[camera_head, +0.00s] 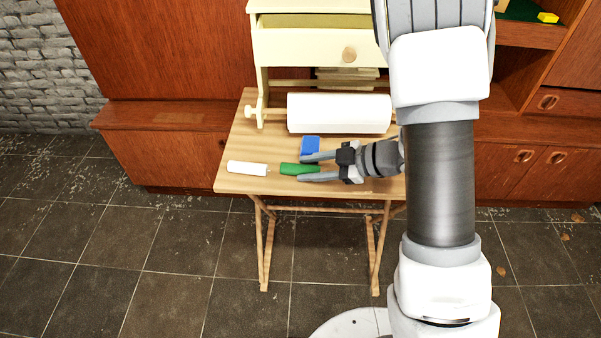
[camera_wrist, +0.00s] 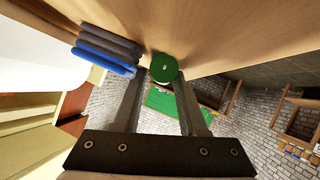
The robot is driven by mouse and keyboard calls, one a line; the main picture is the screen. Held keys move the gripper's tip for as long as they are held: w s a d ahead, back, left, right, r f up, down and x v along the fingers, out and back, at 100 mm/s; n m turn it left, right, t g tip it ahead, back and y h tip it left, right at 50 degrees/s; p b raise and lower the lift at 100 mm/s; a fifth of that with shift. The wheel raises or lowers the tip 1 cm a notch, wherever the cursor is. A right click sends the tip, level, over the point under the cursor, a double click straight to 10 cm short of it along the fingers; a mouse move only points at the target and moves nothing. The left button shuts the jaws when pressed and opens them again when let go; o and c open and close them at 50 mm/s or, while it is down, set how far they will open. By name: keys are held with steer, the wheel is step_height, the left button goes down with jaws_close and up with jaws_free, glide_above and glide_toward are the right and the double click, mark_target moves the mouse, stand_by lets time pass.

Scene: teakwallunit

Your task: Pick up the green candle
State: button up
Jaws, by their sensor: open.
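The green candle (camera_head: 290,169) lies on its side on the wooden table, near its front edge. My gripper (camera_head: 308,167) is open at table height, just right of the candle, with its fingers pointing left. In the head view the candle's right end is close to the space between the fingertips. In the wrist view the candle's round green end (camera_wrist: 163,68) shows beyond and between the two fingertips (camera_wrist: 160,78). I cannot tell whether either finger touches it.
A white candle (camera_head: 247,168) lies left of the green one. A blue object (camera_head: 310,146) sits just behind, close to one finger. A white roll (camera_head: 340,113) and a cream drawer unit (camera_head: 310,47) stand behind. The wooden table (camera_head: 236,143) has bare room at its left.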

steer(key=shift+a+f, duration=0.2)
steer(key=shift+a, duration=0.1)
jaws_close()
steer(key=shift+w, duration=0.1)
